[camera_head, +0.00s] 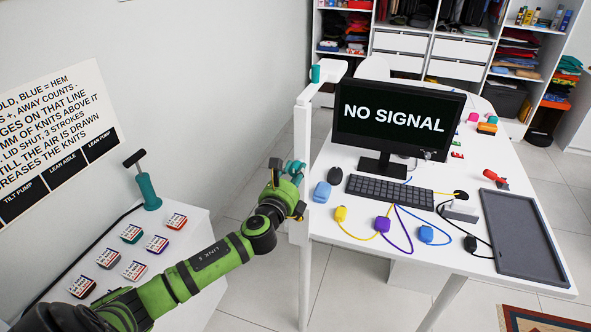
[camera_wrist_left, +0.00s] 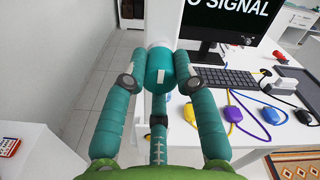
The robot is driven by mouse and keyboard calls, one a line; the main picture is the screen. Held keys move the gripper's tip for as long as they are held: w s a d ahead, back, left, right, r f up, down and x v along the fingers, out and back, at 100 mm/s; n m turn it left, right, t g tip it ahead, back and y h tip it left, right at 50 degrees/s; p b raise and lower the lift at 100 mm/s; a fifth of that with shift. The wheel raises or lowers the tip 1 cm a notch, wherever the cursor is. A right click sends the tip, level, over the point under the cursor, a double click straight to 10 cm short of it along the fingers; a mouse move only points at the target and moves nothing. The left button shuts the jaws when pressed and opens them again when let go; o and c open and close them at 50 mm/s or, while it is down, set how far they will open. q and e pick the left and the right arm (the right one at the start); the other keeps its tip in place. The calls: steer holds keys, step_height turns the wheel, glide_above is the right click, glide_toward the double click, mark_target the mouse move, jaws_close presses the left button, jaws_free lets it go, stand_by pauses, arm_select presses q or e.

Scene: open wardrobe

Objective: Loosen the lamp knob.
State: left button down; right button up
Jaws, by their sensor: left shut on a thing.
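The lamp knob (camera_wrist_left: 157,64) is a teal cylinder with a white mark, set on the white lamp post. My left gripper (camera_head: 293,170) is at the post's side, about halfway up in the head view. In the wrist view its teal fingers (camera_wrist_left: 160,70) lie on both sides of the knob and are shut on it. In the head view the arm and fingers largely hide the knob. The white lamp post (camera_head: 303,115) stands upright at the desk's left edge, with a teal piece (camera_head: 316,74) at its top. My right gripper is not in view.
A monitor (camera_head: 395,115) reading NO SIGNAL, a keyboard (camera_head: 390,192), coloured cabled blocks and a grey tray (camera_head: 522,235) are on the white desk. A teal pump (camera_head: 149,190) and several labelled pieces are on the white stand at left. Bare floor lies between.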

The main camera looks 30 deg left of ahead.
arm_select(q)
steer(key=n+b, duration=0.1)
steer(key=n, duration=0.4)
steer(key=shift+f, duration=0.1)
steer(key=n+b, duration=0.1)
steer(key=n, duration=1)
steer(key=shift+r+n, duration=0.2)
steer(key=shift+n, duration=0.2)
steer(key=c, duration=0.9)
jaws_free()
steer(key=shift+f, duration=0.1)
steer(key=shift+c, duration=0.3)
